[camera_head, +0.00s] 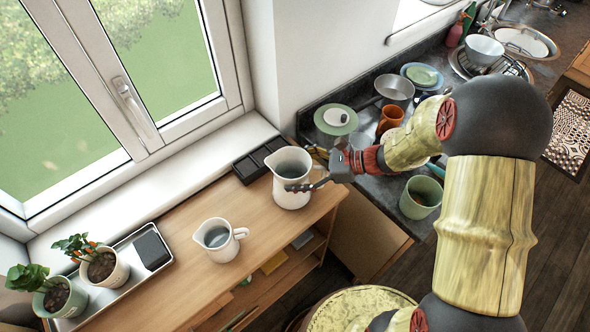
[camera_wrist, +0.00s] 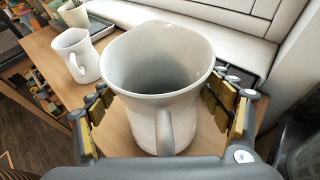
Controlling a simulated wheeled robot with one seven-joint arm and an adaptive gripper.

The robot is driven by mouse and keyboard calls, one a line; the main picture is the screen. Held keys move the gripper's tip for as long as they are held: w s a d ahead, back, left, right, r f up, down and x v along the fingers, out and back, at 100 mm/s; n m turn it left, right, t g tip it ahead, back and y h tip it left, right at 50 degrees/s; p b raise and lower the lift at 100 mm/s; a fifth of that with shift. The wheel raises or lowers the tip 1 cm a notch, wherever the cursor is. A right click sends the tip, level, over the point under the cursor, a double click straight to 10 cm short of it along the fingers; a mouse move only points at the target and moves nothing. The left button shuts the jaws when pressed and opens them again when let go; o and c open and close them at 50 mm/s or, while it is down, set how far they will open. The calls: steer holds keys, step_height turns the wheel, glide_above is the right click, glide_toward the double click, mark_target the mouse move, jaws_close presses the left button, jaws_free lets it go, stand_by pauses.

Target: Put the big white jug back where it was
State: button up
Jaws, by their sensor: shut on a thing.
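The big white jug (camera_head: 293,190) is upright at the right end of the wooden shelf top, near the window sill. In the wrist view the big jug (camera_wrist: 150,95) fills the middle, with its handle toward my palm. My gripper (camera_head: 303,169) reaches it from the right and is shut on it, one finger on each side of the body. I cannot tell whether its base touches the wood. A smaller white jug (camera_head: 220,238) stands apart to its left; it also shows in the wrist view (camera_wrist: 76,54).
A black divided tray (camera_head: 258,162) lies just behind the big jug. A metal tray (camera_head: 120,285) with potted plants (camera_head: 103,265) is at the left. The wood between the jugs is clear. The dark counter at right holds dishes, an orange mug (camera_head: 390,118) and a green cup (camera_head: 421,196).

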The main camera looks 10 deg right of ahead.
steer(key=shift+f+b, duration=0.3)
steer(key=shift+f, duration=0.1)
steer(key=o, duration=2.1)
steer(key=shift+o, duration=0.3)
steer(key=shift+f, duration=0.1)
steer(key=v, duration=1.2)
